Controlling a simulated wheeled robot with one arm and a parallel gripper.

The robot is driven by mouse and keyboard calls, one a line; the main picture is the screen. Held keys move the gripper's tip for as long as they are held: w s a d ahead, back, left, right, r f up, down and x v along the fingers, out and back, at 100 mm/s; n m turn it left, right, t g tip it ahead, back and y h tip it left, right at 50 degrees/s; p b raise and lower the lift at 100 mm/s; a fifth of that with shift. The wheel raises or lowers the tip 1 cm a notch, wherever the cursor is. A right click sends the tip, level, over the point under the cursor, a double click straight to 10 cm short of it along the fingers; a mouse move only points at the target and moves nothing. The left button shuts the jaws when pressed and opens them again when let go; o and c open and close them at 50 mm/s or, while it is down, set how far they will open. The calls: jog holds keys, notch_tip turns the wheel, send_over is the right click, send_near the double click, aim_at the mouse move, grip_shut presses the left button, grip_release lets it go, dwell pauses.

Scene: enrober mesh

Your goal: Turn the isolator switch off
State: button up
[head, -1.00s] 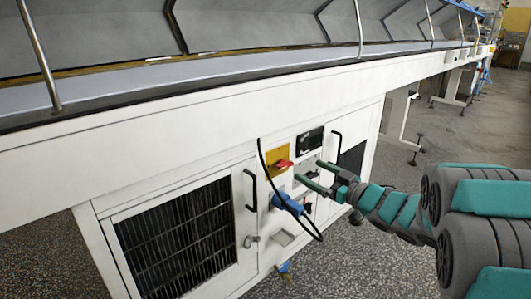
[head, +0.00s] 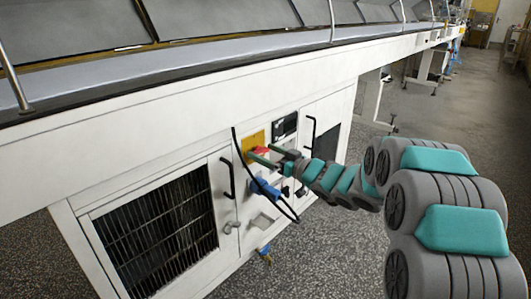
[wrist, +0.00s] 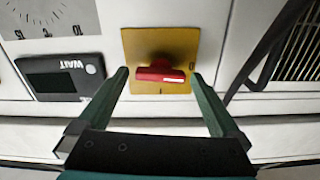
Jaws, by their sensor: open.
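The isolator switch is a red handle (wrist: 160,74) on a yellow plate (wrist: 182,45) on the white cabinet front. In the wrist view the handle lies crosswise, between the ends of my open gripper (wrist: 161,78), with space on both sides. In the head view my gripper (head: 261,155) reaches the panel at the red handle (head: 262,149), and the yellow plate (head: 253,139) shows just above it. The fingers partly cover the handle there. I cannot tell whether either finger touches it.
A blue plug (head: 265,188) with a black cable hangs below the switch. Black door handles (head: 227,178) stand out on both sides. A dark display unit (wrist: 65,77) marked WAIT is beside the switch. A conveyor (head: 200,58) runs above the cabinet.

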jog(key=shift+c, duration=0.2)
jog(key=c, duration=1.3)
jog(key=shift+o, duration=0.2)
jog(key=shift+n+b, duration=0.35)
jog(key=shift+n, duration=0.35)
jog(key=o, duration=1.3)
jog(key=v, duration=0.7)
jog(key=shift+s+d, duration=0.25)
jog(key=shift+d, duration=0.05)
